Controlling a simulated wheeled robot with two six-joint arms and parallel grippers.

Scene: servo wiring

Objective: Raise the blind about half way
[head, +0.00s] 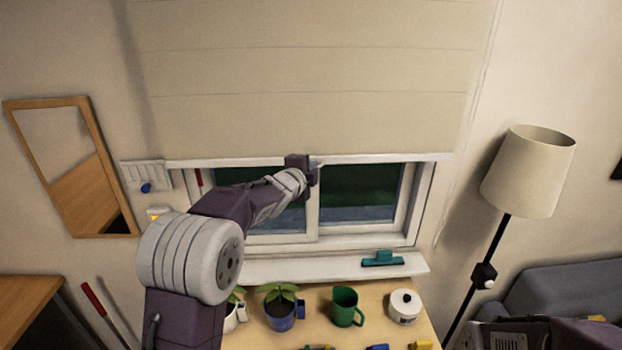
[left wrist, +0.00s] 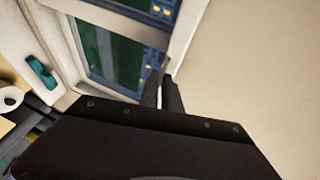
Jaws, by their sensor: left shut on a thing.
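The beige blind (head: 310,90) hangs over the upper part of the window, with its pale bottom bar (head: 400,157) across the panes. Its fabric also fills the right of the left wrist view (left wrist: 265,70). My left gripper (head: 314,166) is at the middle of the bottom bar and is shut on it. In the left wrist view its fingers (left wrist: 165,92) close at the bar's edge; the exact contact is partly hidden. Dark green panes (head: 355,185) show below the bar. Part of my right arm shows at the lower right; its gripper does not show.
The sill (head: 340,267) holds a teal clip-like object (head: 382,259). A floor lamp (head: 528,172) stands right; a mirror (head: 70,168) hangs left.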

